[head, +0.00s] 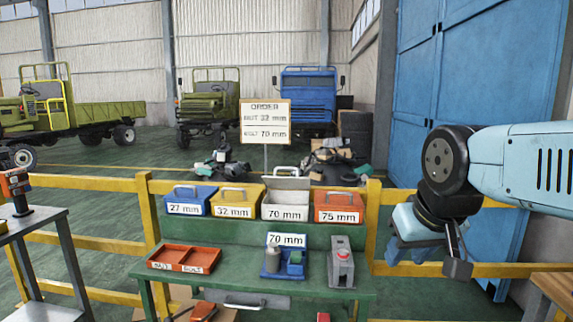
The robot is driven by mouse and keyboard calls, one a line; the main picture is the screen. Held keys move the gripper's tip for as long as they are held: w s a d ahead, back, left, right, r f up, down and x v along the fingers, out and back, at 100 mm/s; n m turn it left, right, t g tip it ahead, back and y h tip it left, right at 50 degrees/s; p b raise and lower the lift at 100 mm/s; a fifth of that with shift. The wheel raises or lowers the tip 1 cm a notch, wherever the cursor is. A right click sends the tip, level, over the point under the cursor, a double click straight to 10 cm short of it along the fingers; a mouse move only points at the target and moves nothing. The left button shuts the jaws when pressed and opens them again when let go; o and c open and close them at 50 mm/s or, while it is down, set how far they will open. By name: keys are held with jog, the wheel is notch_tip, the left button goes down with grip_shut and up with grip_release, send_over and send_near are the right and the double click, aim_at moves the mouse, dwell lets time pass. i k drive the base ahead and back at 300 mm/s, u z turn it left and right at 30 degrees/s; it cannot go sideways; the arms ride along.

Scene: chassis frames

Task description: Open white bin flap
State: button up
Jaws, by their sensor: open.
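The white bin (285,212), labelled 70 mm, stands on the raised green shelf between the yellow and orange bins. Its flap (289,184) appears tilted up, with the handle at the top, higher than the flaps of the neighbouring bins. My gripper (430,256) is at the right of the head view, in front of the yellow rail and blue doors. It is open and empty, apart from the bin and to its right. Part of the gripper is hidden by my own arm.
Blue (189,208), yellow (234,211) and orange (338,215) bins share the shelf. On the green table (232,272) are a red tray (183,259), a blue 70 mm holder (285,264) and a grey box with a red button (341,264). A yellow rail (410,268) runs behind.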

aim_at(298, 184)
jog(key=z, duration=0.05)
jog(key=i, duration=1)
jog(key=u, duration=0.05)
